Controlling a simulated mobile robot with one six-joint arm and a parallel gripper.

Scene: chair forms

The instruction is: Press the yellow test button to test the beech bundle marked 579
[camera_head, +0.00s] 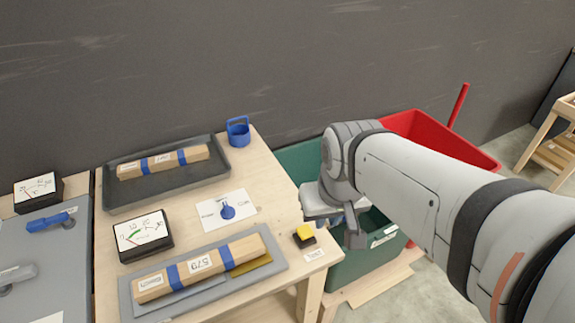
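The beech bundle marked 579 (202,264) lies on a grey test plate (276,261) at the front of the wooden table, with two blue bands around it. The yellow test button (304,232) sits on a small dark base at the table's right edge, with a small label (314,255) in front of it. My gripper (349,236) is just right of the button, past the table edge and over the green bin, apart from the button. Its fingers point down; the view does not clearly show whether they are apart.
A meter (143,236) stands behind the plate. A second bundle (164,163) lies in a dark tray (117,204). Green (350,277) and red (425,125) bins stand at right.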

